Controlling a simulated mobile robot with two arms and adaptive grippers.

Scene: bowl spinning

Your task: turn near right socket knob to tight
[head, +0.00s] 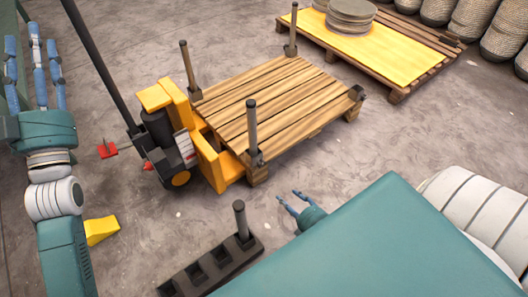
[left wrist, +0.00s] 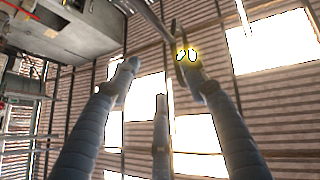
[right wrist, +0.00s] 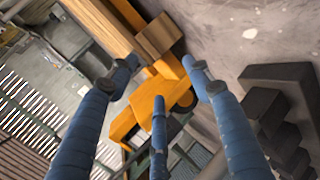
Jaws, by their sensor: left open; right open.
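A wooden pallet (head: 275,108) sits on the forks of a yellow pallet jack (head: 212,160). Dark sockets sit at its corners. The near-corner socket (head: 256,158) holds an upright post (head: 252,126); the right-corner socket (head: 357,92) holds no post. The knobs are too small to tell apart. My right gripper (head: 288,202) is open and empty, low in front of the pallet's near corner and apart from it. The jack (right wrist: 155,110) and a pallet block (right wrist: 160,36) show beyond its fingers in the right wrist view. My left gripper (head: 45,72) is open, empty and raised at the far left.
A black rack (head: 205,270) with one standing post (head: 240,218) lies on the floor in front. A yellow wedge (head: 101,229) lies to its left. Another pallet (head: 400,83) with a yellow sheet and stacked discs (head: 350,14) stands behind. Floor right of the first pallet is clear.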

